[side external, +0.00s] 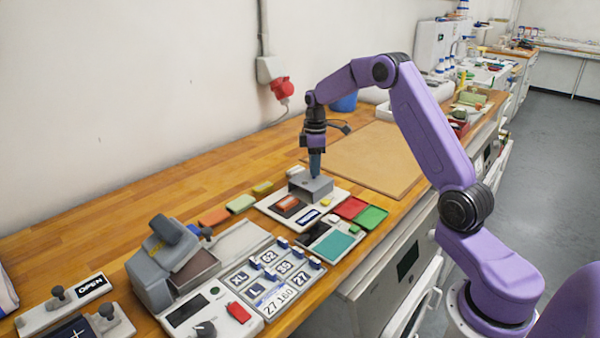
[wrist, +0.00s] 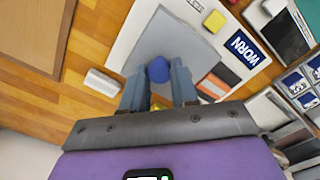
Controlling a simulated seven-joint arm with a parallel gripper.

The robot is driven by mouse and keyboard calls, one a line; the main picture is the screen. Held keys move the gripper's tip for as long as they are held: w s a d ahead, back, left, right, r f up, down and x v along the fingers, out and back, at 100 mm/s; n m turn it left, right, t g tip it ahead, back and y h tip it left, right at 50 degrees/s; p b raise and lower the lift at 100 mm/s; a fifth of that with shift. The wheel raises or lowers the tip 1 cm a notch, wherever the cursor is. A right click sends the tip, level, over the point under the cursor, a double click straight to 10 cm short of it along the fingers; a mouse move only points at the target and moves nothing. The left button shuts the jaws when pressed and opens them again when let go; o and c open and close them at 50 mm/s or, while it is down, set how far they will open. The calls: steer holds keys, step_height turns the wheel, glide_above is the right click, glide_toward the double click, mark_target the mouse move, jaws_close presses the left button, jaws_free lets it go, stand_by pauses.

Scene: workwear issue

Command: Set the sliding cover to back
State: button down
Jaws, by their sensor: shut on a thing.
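A grey cover (side external: 311,187) sits on a white base board (side external: 270,211) on the wooden bench, and I take it for the sliding cover. In the wrist view the grey cover (wrist: 176,45) has a round blue knob (wrist: 158,70) on top. My gripper (side external: 315,173) points straight down at the cover from above. In the wrist view my gripper (wrist: 158,80) has its two fingers on either side of the blue knob, shut on it. The knob is hidden by the fingers in the side view. What lies under the cover is hidden.
A WORN label (wrist: 245,50) and an orange-and-black patch (wrist: 215,84) are beside the cover. Red (side external: 350,207) and green (side external: 371,217) trays stand to its right. A grey press-like device (side external: 152,279) and number tiles (side external: 272,280) are nearer the camera. A brown board (side external: 375,155) lies behind.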

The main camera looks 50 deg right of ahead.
steer(key=shift+d, duration=0.95)
steer(key=c, duration=0.9)
jaws_free()
steer(key=shift+o, duration=0.2)
steer(key=shift+a, duration=0.1)
steer(key=shift+r, duration=0.25)
step_height(320, 180, up, 17)
